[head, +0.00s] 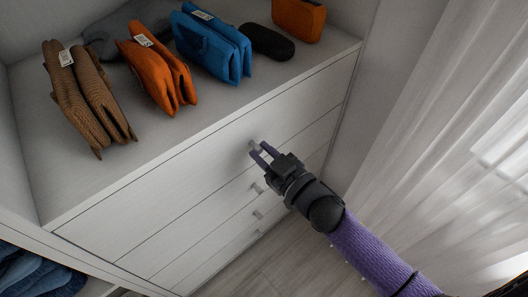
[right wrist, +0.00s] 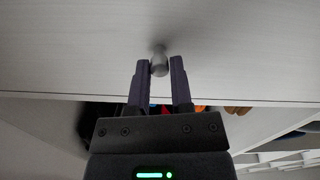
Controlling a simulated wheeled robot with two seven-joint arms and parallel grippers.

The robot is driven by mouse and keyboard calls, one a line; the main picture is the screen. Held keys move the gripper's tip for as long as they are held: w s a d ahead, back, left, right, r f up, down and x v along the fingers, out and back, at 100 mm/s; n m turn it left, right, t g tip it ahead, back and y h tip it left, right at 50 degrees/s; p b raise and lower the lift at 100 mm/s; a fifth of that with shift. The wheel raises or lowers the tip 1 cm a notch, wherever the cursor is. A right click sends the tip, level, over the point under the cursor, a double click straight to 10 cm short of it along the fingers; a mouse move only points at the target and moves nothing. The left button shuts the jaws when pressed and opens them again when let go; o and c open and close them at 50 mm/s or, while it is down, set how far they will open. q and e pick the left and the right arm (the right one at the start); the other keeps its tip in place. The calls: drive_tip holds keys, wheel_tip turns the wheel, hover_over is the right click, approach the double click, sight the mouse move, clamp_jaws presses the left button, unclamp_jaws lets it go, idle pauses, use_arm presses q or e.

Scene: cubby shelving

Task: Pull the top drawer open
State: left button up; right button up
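The top drawer (head: 190,152) is the uppermost white front below the counter and looks closed in the head view. Its small grey knob (head: 253,145) also shows in the right wrist view (right wrist: 158,62). My right gripper (head: 260,151) reaches the knob from the lower right. My left gripper is in neither view.
More drawers with knobs (head: 257,188) lie below. On the counter (head: 75,185) stand brown (head: 85,100), orange (head: 157,70) and blue (head: 212,45) folded items, a black case (head: 266,42) and an orange box (head: 298,18). A white curtain (head: 440,120) hangs at the right.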

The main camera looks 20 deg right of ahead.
drive_tip(key=shift+c, duration=1.1)
clamp_jaws()
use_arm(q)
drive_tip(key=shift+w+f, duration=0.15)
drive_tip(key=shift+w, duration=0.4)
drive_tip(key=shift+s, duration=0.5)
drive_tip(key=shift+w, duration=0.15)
